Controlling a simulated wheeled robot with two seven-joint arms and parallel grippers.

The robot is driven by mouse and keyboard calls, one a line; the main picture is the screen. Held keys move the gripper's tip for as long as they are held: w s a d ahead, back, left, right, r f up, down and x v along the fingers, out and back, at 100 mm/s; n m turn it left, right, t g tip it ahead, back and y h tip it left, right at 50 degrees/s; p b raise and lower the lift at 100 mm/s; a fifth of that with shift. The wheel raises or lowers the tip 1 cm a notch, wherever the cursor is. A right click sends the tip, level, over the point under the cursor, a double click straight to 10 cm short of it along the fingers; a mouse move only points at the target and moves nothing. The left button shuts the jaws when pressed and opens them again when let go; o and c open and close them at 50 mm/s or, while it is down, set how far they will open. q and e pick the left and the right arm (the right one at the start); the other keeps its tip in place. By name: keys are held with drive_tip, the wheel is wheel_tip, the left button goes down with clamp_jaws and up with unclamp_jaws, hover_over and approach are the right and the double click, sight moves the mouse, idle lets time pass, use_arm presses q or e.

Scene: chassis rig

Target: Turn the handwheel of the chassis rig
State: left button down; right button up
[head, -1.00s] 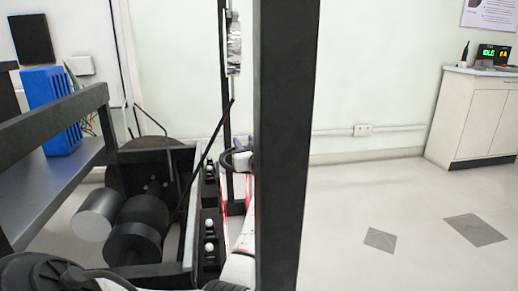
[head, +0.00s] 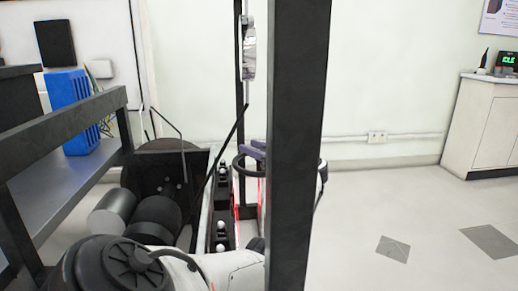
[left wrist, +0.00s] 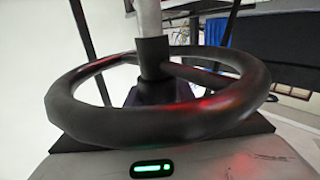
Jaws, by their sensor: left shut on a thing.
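The handwheel is a dark ring. In the head view its left rim (head: 238,168) shows beside a thick black post that hides its middle. In the left wrist view the handwheel (left wrist: 160,122) fills the middle, with a hub, a spoke and a pale upright shaft. My left gripper (head: 254,150) shows as dark purplish fingers at the wheel, partly behind the post. It is shut on the handwheel; which part lies between the fingers I cannot tell. My right gripper is not in view.
The black post (head: 298,150) stands close in front of the wheel. A thin slanted rod (head: 225,150) is left of it. Dark rollers (head: 155,218) and a shelf with a blue crate (head: 72,105) are at the left. The floor at the right is clear up to a white cabinet (head: 495,125).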

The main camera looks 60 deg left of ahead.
use_arm(q)
drive_tip(key=shift+s+a+r, duration=0.1)
drive_tip(key=c, duration=1.3)
unclamp_jaws()
drive_tip(key=shift+r, duration=0.25)
wheel_tip(320, 180, up, 10)
drive_tip(key=p, duration=0.3)
drive_tip(key=shift+f, duration=0.25)
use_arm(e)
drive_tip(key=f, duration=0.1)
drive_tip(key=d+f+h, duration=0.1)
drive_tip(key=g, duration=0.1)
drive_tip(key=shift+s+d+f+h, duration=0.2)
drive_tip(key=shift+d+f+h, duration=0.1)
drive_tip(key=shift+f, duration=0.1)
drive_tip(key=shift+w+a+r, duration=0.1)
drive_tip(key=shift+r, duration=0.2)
